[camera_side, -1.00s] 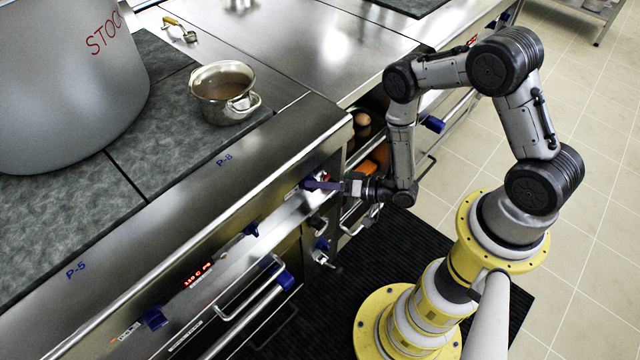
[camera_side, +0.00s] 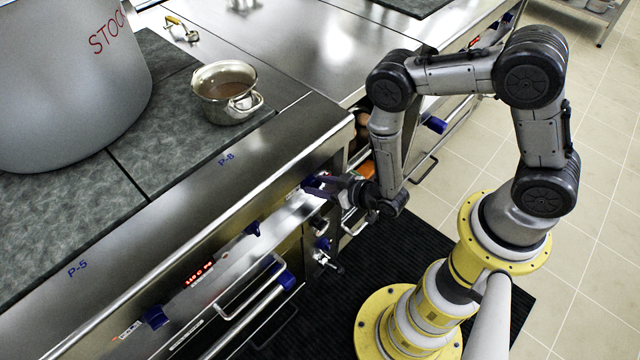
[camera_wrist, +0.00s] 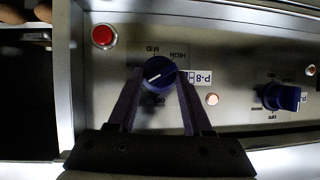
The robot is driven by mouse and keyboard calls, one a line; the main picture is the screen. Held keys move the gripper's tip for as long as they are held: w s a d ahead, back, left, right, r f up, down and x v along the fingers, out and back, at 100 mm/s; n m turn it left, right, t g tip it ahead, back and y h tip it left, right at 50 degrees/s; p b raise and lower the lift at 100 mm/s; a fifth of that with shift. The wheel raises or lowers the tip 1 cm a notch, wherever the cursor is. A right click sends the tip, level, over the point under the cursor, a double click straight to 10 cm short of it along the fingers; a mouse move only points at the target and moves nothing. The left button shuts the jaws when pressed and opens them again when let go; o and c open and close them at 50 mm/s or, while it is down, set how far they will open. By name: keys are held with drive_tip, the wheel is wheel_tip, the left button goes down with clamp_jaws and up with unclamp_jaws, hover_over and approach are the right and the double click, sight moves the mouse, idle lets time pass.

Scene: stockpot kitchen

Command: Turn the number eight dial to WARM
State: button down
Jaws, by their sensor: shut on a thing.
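The number eight dial is a dark blue knob (camera_wrist: 158,75) on the steel front panel, beside a white P-8 label (camera_wrist: 202,78). MID and HIGH are printed above it in the wrist view, and smaller print below it is partly covered. Its white pointer line slants toward the lower left; I cannot read a WARM mark. My gripper (camera_wrist: 159,82) has one finger on each side of the knob and is shut on it. In the side view my gripper (camera_side: 312,184) reaches the panel below the P-8 mark (camera_side: 226,159) and hides most of the dial.
A red light (camera_wrist: 104,36) and a second blue dial (camera_wrist: 281,96) flank the knob. Oven handles (camera_side: 250,300) stick out below the panel.

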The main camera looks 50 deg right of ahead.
drive_tip(key=shift+a+n+h, duration=0.1)
drive_tip(key=shift+n+h, duration=0.2)
idle(0.4)
drive_tip(key=shift+c, duration=1.6)
unclamp_jaws()
drive_tip(key=shift+s, duration=0.1)
drive_tip(key=v, duration=0.7)
drive_tip(key=shift+r, duration=0.15)
drive_tip(key=shift+s, duration=0.1)
